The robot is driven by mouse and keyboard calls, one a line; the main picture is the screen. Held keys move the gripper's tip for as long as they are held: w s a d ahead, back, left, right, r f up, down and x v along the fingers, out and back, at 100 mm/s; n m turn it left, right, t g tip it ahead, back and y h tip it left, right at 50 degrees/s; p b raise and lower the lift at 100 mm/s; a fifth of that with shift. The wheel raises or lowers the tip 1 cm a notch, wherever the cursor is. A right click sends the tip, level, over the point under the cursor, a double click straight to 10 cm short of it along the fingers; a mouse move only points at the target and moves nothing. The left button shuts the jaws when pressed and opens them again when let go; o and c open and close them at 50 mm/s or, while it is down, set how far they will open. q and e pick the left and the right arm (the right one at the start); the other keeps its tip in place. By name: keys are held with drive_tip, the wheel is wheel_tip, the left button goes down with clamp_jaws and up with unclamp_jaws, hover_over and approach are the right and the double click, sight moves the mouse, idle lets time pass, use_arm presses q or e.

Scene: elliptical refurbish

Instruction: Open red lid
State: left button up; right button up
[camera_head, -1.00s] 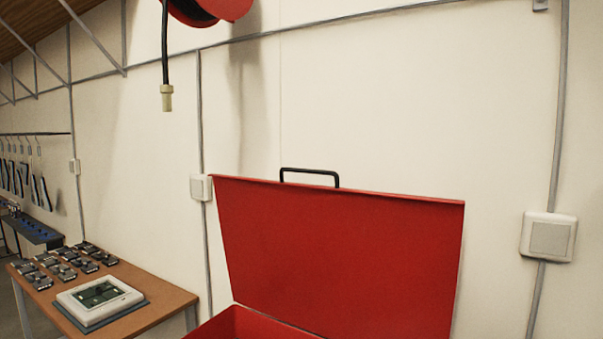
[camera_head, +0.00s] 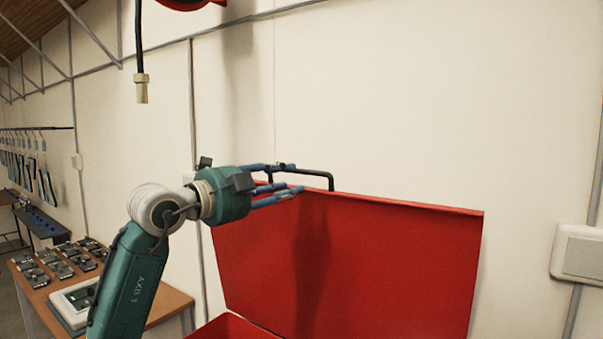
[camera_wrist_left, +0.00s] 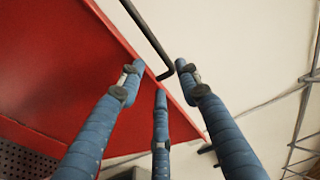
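The red lid (camera_head: 370,265) stands raised, nearly upright, above a red box (camera_head: 232,328) whose rim shows at the bottom of the head view. A black bar handle (camera_head: 318,174) sits on the lid's top edge. My left gripper (camera_head: 297,178) is at the left end of this handle, with its blue fingers pointing right and apart. In the left wrist view the three fingers (camera_wrist_left: 160,74) are spread near the lid's edge (camera_wrist_left: 60,60), around the bent end of the handle (camera_wrist_left: 148,40). I see no firm grip, and contact is unclear. My right gripper is out of view.
A wooden table (camera_head: 168,304) at the lower left holds several small grey parts (camera_head: 50,262) and a white-framed device (camera_head: 72,300), partly behind my left arm. A pale wall stands behind the lid. A hose end (camera_head: 142,88) hangs at the upper left.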

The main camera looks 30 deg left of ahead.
sight(293, 172)
use_arm(q)
drive_tip(key=a+n+y, duration=0.2)
drive_tip(key=a+y, duration=0.1)
drive_tip(key=a, duration=0.2)
drive_tip(key=w+p, duration=0.1)
drive_tip(key=w, duration=0.2)
drive_tip(key=w+d+p, duration=0.1)
drive_tip(key=w+p, duration=0.1)
drive_tip(key=w, duration=0.1)
drive_tip(key=w+p, duration=0.2)
drive_tip(key=w, duration=0.1)
drive_tip(key=shift+d+r, duration=0.15)
drive_tip(key=shift+r, duration=0.15)
drive_tip(key=shift+w+d+f+p, duration=0.15)
drive_tip(key=shift+w+p, duration=0.15)
drive_tip(key=shift+w, duration=0.4)
drive_tip(key=shift+c, duration=0.3)
clamp_jaws()
